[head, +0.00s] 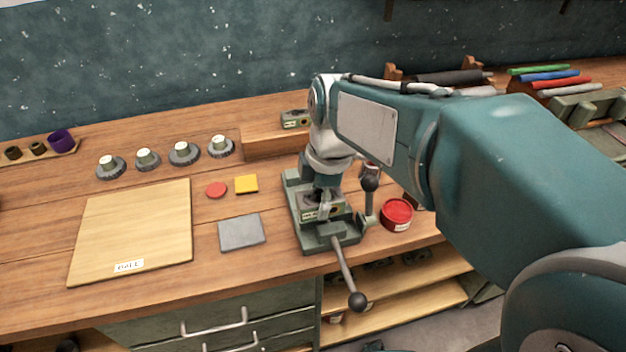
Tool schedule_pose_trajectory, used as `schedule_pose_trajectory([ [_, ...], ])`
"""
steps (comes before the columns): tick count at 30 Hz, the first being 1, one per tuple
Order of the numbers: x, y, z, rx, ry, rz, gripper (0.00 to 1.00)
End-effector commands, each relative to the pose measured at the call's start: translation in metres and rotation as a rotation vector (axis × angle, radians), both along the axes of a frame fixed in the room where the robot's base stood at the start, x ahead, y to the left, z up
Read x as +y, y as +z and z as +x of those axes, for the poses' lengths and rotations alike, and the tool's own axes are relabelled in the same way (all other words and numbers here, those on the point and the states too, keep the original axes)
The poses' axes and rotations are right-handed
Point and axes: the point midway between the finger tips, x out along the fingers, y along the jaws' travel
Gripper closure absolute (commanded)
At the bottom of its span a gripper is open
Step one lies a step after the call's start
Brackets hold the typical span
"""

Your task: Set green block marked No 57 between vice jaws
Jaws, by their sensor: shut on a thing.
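The green vice (346,238) stands on the bench, with its handle hanging over the front edge. My gripper (324,207) points down over the middle of the vice. It is shut on a grey-green block (309,209) with a pale label. The block is at the vice jaws, but I cannot tell whether it rests down between them. The label is too small to read. My gripper and arm hide part of the vice's back. A similar grey-green block (295,119) sits on the wooden riser behind.
A red tin (397,213) stands close right of the vice. A wooden board (135,225) lies further left. Several knobs (184,153) line the back.

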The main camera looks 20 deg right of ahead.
Motion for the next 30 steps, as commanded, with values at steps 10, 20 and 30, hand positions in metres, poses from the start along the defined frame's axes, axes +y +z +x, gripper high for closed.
schedule_pose_trajectory([
  [10,-0.020,-0.026,0.059,0.001,-0.004,0.006,0.97],
  [20,-0.025,-0.072,0.099,0.001,-0.002,0.003,0.97],
  [30,-0.030,-0.096,0.112,0.001,-0.001,0.004,0.97],
])
